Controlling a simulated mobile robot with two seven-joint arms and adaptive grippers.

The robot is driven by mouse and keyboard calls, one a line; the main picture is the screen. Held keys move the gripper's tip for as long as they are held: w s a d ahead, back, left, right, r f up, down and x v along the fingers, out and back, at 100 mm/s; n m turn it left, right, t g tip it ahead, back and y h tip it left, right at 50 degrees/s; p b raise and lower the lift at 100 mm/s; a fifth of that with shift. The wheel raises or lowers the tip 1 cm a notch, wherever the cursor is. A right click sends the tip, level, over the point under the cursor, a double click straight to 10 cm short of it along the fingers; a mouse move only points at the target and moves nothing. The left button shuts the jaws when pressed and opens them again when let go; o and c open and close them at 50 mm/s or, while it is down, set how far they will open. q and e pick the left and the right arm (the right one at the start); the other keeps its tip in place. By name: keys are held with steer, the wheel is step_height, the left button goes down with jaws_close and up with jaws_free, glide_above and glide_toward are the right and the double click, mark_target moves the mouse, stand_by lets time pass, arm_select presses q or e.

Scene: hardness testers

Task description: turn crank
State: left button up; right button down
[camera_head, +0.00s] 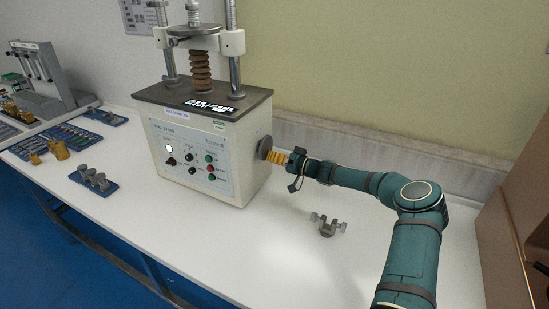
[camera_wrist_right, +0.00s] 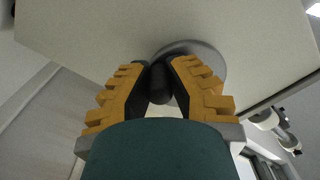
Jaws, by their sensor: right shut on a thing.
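The hardness tester (camera_head: 205,150) is a cream box with a dark top plate, standing on the white table. Its crank (camera_head: 265,146) is a round grey disc on the box's right side. My right gripper (camera_head: 272,156) reaches it from the right, with yellow fingers at the disc. In the right wrist view, the yellow fingers of my right gripper (camera_wrist_right: 161,75) are shut on the dark handle (camera_wrist_right: 161,84) of the crank, in front of the grey disc (camera_wrist_right: 207,60). The fingers hide part of the handle. My left gripper is not in view.
A small grey metal part (camera_head: 327,226) lies on the table (camera_head: 250,250) below my right arm. Blue trays (camera_head: 92,180) with metal parts and another device (camera_head: 45,75) stand at the left. A wall (camera_head: 370,65) is close behind. The table front is mostly clear.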

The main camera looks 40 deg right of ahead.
steer(key=shift+a+r+m, duration=0.1)
steer(key=shift+a+m, duration=0.15)
steer(key=shift+m, duration=0.25)
steer(key=c, duration=0.9)
jaws_free()
steer(key=shift+o, duration=0.2)
steer(key=shift+s+d, duration=0.1)
steer(key=shift+s, duration=0.05)
steer(key=shift+s+d, duration=0.2)
steer(key=shift+s, duration=0.1)
steer(key=v, duration=1.1)
steer(key=shift+a, duration=0.1)
